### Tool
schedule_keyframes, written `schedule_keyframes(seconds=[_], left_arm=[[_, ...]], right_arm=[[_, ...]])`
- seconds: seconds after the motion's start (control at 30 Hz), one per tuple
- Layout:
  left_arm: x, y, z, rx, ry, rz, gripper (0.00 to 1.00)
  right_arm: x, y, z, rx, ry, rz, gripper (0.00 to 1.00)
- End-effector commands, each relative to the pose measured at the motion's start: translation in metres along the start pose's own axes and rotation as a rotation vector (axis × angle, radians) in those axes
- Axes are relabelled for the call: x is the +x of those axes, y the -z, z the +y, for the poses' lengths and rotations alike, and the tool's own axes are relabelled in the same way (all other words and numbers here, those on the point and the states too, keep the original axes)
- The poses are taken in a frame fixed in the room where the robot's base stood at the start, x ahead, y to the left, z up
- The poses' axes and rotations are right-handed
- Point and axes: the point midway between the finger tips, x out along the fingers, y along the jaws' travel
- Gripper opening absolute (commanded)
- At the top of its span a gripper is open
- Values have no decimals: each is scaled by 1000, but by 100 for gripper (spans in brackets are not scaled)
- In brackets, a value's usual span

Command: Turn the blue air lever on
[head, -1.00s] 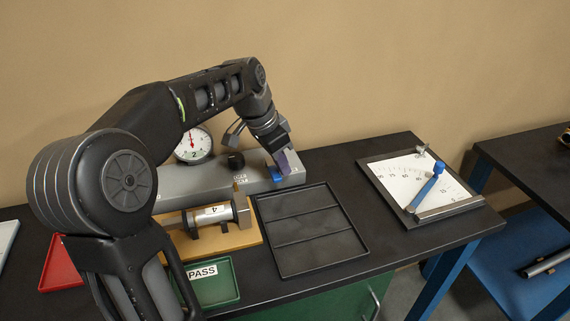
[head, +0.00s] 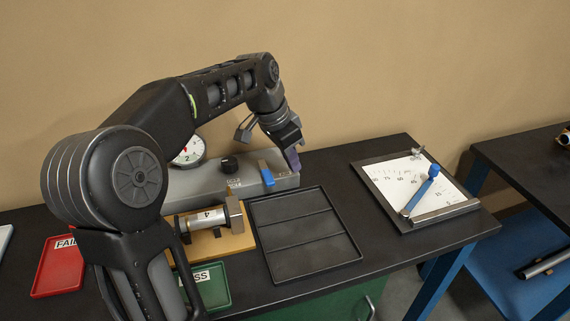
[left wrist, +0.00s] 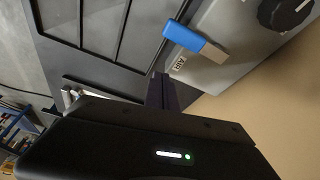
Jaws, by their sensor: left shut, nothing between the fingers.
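In the left wrist view the lever (left wrist: 183,36) has a blue end and a grey end, beside a label reading AIR. My left gripper (head: 293,162) is shut and empty, just right of the lever at the console's right end, with a gap between them. Its closed fingers also show in the left wrist view (left wrist: 161,92), apart from the lever. My right gripper is not in view.
A black knob (head: 229,165) and a dial gauge (head: 190,150) are left of the lever. A black divided tray (head: 357,258) lies in front. Red (head: 58,270) and green (head: 214,289) trays lie front left.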

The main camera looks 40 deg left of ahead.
Motion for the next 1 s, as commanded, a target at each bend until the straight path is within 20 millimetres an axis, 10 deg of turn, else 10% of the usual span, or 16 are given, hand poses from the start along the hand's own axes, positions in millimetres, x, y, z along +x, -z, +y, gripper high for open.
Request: schedule_keyframes(seconds=[0.4, 1.0], left_arm=[[-80, 0, -7, -1, 5, 4, 0], [-87, 0, -7, -1, 3, 3, 0]], right_arm=[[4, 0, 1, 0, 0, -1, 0], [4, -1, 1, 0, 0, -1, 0]])
